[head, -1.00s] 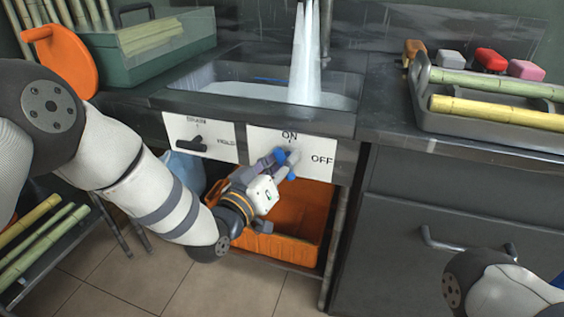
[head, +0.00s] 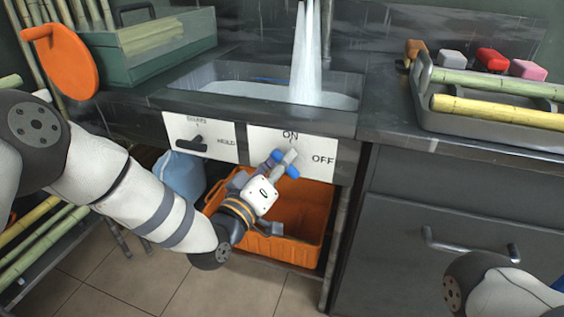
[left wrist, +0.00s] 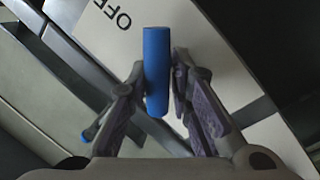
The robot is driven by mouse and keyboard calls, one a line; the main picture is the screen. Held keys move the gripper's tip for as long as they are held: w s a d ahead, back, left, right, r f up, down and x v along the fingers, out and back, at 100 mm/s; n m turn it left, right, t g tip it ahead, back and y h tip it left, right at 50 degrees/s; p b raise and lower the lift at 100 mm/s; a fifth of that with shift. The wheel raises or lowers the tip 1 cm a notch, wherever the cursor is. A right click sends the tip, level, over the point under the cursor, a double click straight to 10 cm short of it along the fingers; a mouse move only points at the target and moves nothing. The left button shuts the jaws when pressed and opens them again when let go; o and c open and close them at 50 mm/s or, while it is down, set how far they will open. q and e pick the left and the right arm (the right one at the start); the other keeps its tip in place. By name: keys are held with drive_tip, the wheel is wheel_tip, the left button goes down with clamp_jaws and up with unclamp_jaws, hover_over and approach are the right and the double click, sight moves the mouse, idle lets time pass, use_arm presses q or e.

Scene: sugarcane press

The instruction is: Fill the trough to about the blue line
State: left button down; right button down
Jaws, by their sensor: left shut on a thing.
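The trough (head: 184,76) is a dark sink set in the counter. A white stream of water (head: 305,60) falls into it. Pale water (head: 240,90) covers its bottom, and a short blue line (head: 270,80) shows on the back wall just above the water. Below is a white panel marked ON and OFF (head: 318,172). My left gripper (head: 283,164) is in front of this panel, just below the word ON. In the left wrist view its fingers are shut on a blue handle (left wrist: 157,70). The handle's mount is hidden. My right gripper is out of view.
Another panel with a black lever (head: 194,143) is to the left. An orange crate (head: 300,215) sits under the counter beside a pale blue container (head: 182,175). A grey tray (head: 428,112) with cane is on the right counter. A green box (head: 150,62) stands at left.

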use_arm(q)
drive_tip(key=n, duration=0.3)
drive_tip(key=n+t+b, duration=0.1)
drive_tip(key=shift+f+n, duration=0.25)
drive_tip(key=shift+n, duration=0.05)
drive_tip(key=shift+n+t+y+b, duration=0.35)
drive_tip(key=shift+n+b, duration=0.25)
drive_tip(key=shift+n, duration=1)
drive_tip(key=c, duration=1.7)
unclamp_jaws()
drive_tip(key=shift+s, duration=0.1)
